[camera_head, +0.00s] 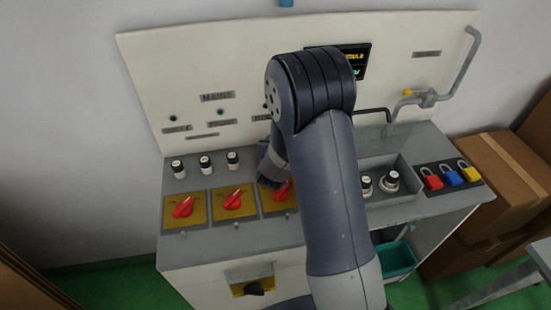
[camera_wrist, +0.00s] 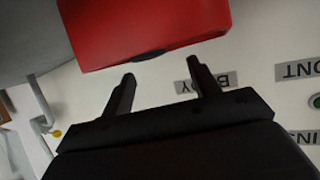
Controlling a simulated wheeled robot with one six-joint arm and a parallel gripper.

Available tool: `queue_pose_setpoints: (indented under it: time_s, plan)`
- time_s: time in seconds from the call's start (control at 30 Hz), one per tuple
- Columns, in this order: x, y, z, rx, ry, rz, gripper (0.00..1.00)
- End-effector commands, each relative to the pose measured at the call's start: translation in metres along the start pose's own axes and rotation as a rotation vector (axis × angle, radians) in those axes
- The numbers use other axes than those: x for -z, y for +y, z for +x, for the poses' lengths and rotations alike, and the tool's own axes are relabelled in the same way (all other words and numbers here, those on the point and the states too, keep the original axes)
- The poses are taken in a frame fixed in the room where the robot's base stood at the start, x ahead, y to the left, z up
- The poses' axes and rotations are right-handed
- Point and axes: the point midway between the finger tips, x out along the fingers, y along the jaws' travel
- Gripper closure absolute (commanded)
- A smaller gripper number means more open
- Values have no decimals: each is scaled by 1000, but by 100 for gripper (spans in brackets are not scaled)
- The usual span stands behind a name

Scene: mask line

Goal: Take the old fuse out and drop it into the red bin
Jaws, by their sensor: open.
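My gripper (camera_head: 268,178) is low over the grey console, partly hidden behind my own arm in the head view. In the wrist view the two black fingers of my gripper (camera_wrist: 160,80) stand apart with nothing between them. A large red block-like thing (camera_wrist: 150,28) with a dark notch in its lower edge is just beyond the fingertips; I cannot tell whether it is the red bin. Several black-and-white fuse-like cylinders stand on the console: a row at the left (camera_head: 205,163) and a pair at the right (camera_head: 389,182). I cannot tell which is the old fuse.
Red rotary switches (camera_head: 183,207) on yellow plates line the console front. Red, blue and yellow padlocks (camera_head: 452,175) lie at the right. A pipe with a yellow handle (camera_head: 407,93) rises behind. A teal bin (camera_head: 397,262) is below; cardboard boxes (camera_head: 508,165) stand right.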

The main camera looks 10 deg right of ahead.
Motion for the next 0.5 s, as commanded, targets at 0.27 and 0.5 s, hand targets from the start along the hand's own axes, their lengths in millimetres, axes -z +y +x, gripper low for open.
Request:
queue_pose_setpoints:
  time_s: [0.27,0.5]
  plan:
    - [0,-1,-15,2,0,0,42]
    - [0,-1,-59,3,2,0,42]
